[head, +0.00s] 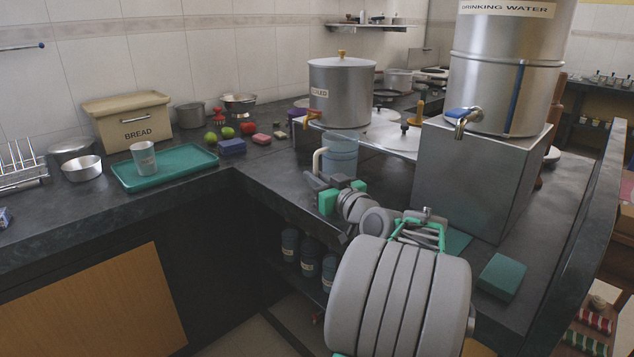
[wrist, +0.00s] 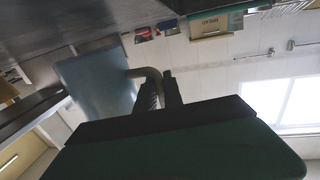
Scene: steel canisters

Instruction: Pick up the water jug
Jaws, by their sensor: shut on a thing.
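The water jug (head: 341,155) is a translucent blue vessel with a cream handle (head: 318,160) on its left side. In the head view it is upright at the counter's inner edge, in front of the steel canister with a tap. My gripper (head: 322,183) is low at the handle side and partly hides the jug's base, so I cannot tell whether the base touches the counter. In the wrist view the jug (wrist: 95,85) appears tilted by the camera angle. Its curved handle (wrist: 150,76) runs between the dark fingers of my gripper (wrist: 160,92), which are shut on it.
A steel canister (head: 342,95) stands behind the jug. A large drinking-water canister (head: 505,80) stands on a metal block (head: 473,180) at right. A teal tray (head: 180,172) with a cup (head: 143,158) lies at left. Green blocks and a sponge (head: 502,277) lie near my arm.

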